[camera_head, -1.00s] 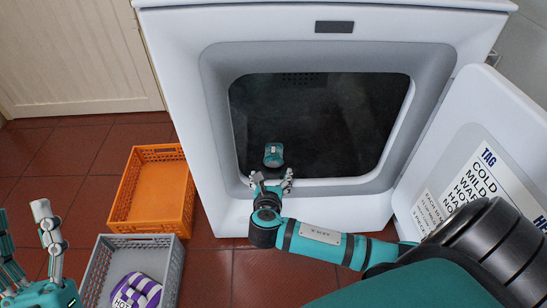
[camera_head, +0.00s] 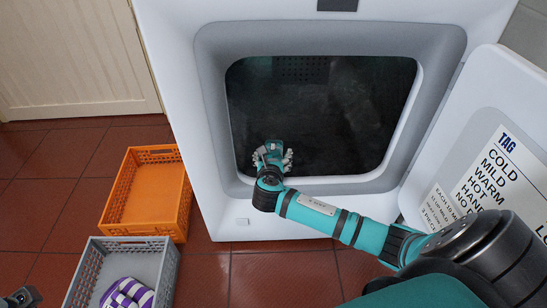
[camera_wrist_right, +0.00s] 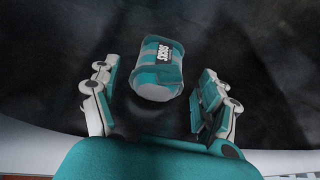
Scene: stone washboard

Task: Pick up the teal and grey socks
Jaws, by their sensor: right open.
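The teal and grey socks (camera_wrist_right: 158,70) are a rolled bundle with a dark label, lying on the dark floor of the washer drum. In the right wrist view they lie ahead of and between the spread fingers of my right gripper (camera_wrist_right: 158,105), apart from both. In the head view my right gripper (camera_head: 272,157) reaches through the washer opening, open and empty. The socks (camera_head: 275,146) show there only in part, mostly behind the fingers. A small part of my left gripper (camera_head: 22,298) shows at the lower left edge; its fingers cannot be made out.
The white washer (camera_head: 200,120) has its door (camera_head: 470,150) swung open to the right. An orange crate (camera_head: 150,195) stands left of it, empty.

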